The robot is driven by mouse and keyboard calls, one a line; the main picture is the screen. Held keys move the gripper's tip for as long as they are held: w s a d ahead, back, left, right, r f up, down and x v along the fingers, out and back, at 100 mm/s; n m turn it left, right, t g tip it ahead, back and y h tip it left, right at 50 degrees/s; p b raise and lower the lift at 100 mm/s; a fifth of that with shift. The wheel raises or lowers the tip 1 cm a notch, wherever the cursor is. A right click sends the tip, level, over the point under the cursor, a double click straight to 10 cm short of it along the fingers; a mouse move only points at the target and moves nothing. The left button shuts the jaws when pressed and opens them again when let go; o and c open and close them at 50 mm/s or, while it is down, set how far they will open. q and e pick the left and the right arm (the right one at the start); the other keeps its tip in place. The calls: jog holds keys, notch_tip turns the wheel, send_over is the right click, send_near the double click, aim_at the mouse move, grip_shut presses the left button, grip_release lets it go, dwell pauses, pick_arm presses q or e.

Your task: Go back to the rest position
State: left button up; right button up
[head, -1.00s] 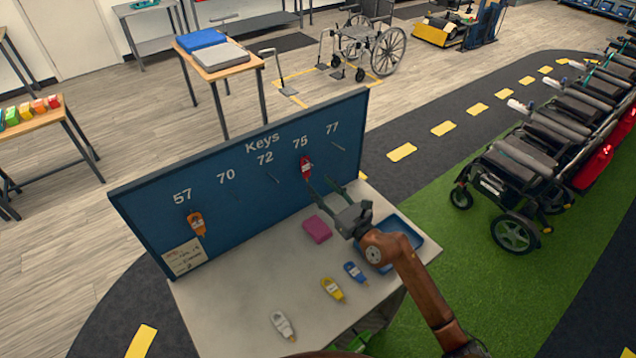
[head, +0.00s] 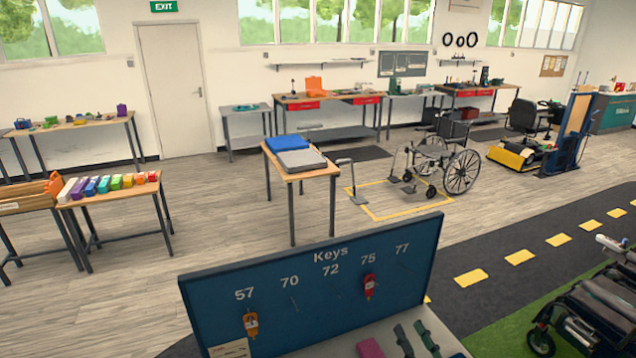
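The blue key board (head: 320,305) stands at the bottom of the head view, with the numbers 57, 70, 72, 75 and 77. An orange key tag (head: 251,324) hangs under 57 and a red key tag (head: 370,286) under 75. No tags hang under the other numbers. The rest of my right arm is cut off by the frame. My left gripper is not in view.
A pink block (head: 369,348) lies on the grey table (head: 455,345) beside my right gripper. Most of that table is below the frame. A wheelchair (head: 445,160) and a small table with blue and grey pads (head: 303,170) stand beyond the board.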

jog(key=s+d+r+m+t+h, duration=0.1)
jog(key=s+d+r+m+h, duration=0.15)
jog(key=d+m+h, duration=0.4)
jog(key=s+d+r+m+t+h, duration=0.1)
jog(key=s+d+m+h, duration=0.25)
jog(key=m, duration=0.55)
jog(key=s+d+f+m+g+h, duration=0.3)
jog(key=d+f+m+g, duration=0.1)
jog(key=d+f+m, duration=0.25)
jog(key=s+d+f+m+g+h, duration=0.2)
jog(key=s+d+f+m+g, duration=0.2)
jog(key=d+f+m, duration=0.25)
jog(key=s+a+f+m+g+y, duration=0.3)
jog(key=s+f+m+g, duration=0.3)
jog(key=f, duration=0.7)
jog(key=s+a+f+m+g+y, duration=0.2)
jog(key=s+a+f+g+y, duration=0.25)
jog(key=s+a+f, duration=0.7)
jog(key=s+f+n+y, duration=0.1)
jog(key=s+f, duration=0.1)
jog(key=f, duration=1.3)
jog(key=s+f, duration=0.2)
jog(key=f, duration=1.2)
jog(key=s+f+g, duration=0.2)
jog(key=s+f, duration=1.4)
jog(key=s, duration=0.2)
jog(key=shift+s+f+n, duration=0.25)
jog(key=shift+f+n, duration=0.1)
jog(key=shift+f, duration=0.05)
jog(key=shift+c, duration=0.3)
